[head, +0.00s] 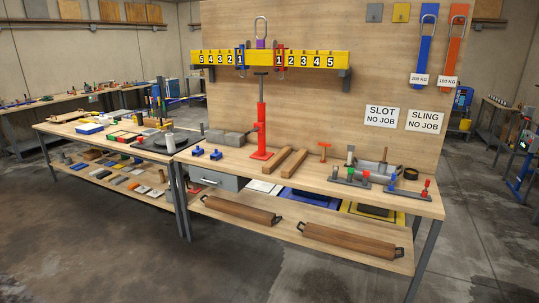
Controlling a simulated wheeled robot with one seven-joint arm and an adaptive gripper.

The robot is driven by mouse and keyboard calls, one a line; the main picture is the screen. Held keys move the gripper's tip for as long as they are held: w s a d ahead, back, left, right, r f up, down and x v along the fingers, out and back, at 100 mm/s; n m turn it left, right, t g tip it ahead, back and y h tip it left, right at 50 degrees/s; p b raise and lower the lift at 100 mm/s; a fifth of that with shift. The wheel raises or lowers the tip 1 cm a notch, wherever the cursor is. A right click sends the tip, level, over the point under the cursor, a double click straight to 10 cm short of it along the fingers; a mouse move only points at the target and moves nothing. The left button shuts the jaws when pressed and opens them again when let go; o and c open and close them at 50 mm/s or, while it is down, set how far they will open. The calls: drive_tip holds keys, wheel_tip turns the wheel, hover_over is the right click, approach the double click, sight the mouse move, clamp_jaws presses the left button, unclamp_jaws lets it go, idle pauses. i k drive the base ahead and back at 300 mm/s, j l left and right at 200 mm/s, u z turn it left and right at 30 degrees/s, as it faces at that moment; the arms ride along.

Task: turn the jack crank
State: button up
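The red jack (262,128) stands upright on its red foot on the wooden workbench (408,199), in the head view. A dark rod rises from its top to just under the yellow beam (220,57). A small red part (255,126) sticks out on the left side of the jack's column; it may be the crank, but it is too small to tell. A T-shaped orange-red piece (324,149) stands on the bench to the right of the jack. My gripper is not in view.
Two wooden bars (292,162) lie just right of the jack's foot. Grey blocks (229,138) and small blue pieces (215,154) are to its left. A grey tray (371,168) and small tools fill the bench's right end. Bare floor (130,250) lies in front.

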sight(257, 128)
drive_tip(key=i+j+u, duration=0.2)
drive_tip(key=i+u, duration=0.75)
drive_tip(key=i+l+u, duration=0.15)
drive_tip(key=i+u, duration=0.35)
drive_tip(key=i+j+z, duration=0.15)
drive_tip(key=i, duration=0.3)
drive_tip(key=i+z, duration=0.1)
drive_tip(key=i, duration=0.35)
drive_tip(key=i+j+z, duration=0.15)
drive_tip(key=i, duration=0.25)
drive_tip(key=i+j+z, duration=0.1)
drive_tip(key=i+j, duration=0.2)
drive_tip(key=i+j+z, duration=0.3)
drive_tip(key=i, duration=0.15)
drive_tip(key=i+j+z, duration=0.35)
drive_tip(key=i+l, duration=0.05)
drive_tip(key=i, duration=0.05)
